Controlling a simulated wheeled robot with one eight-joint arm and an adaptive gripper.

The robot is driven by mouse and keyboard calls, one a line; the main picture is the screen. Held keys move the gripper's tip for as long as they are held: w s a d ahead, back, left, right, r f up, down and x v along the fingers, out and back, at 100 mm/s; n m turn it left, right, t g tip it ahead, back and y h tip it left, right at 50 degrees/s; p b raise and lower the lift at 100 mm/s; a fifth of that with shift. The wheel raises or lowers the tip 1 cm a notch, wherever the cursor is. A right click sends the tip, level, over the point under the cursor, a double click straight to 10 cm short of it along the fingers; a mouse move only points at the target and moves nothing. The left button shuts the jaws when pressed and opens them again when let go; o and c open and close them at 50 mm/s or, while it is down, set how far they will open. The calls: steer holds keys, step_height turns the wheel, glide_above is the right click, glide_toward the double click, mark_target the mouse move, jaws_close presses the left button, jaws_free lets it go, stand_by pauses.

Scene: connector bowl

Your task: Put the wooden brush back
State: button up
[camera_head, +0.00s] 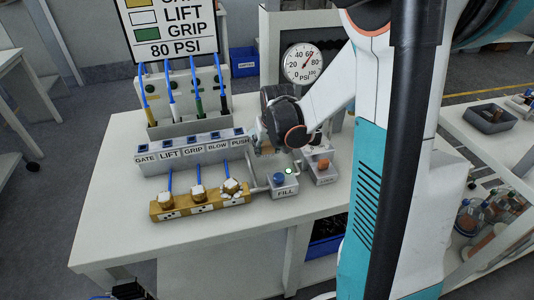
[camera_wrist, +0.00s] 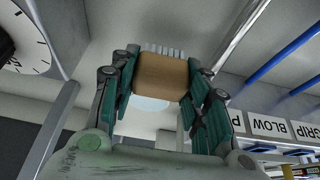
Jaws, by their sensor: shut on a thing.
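The wooden brush (camera_wrist: 162,80) shows in the wrist view as a tan wooden block with pale bristles at its far end. My gripper (camera_wrist: 163,72) is shut on it, with a green-padded finger on each side. In the head view my gripper (camera_head: 262,142) is above the white table, just right of the labelled socket row, near the PUSH label. The brush is hard to make out in the head view.
The labelled socket row (camera_head: 192,152) stands on the white table (camera_head: 120,215). In front is a tan block (camera_head: 200,207) with connectors and blue tubes. A FILL box (camera_head: 285,184) and an orange-knobbed box (camera_head: 321,170) stand right. A pressure gauge (camera_head: 303,63) stands behind.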

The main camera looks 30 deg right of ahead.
steer(key=shift+f, duration=1.2)
steer(key=shift+f+b, duration=0.15)
steer(key=shift+b, duration=0.25)
steer(key=o, duration=1.1)
steer(key=p+v, duration=0.5)
steer(key=v, duration=0.7)
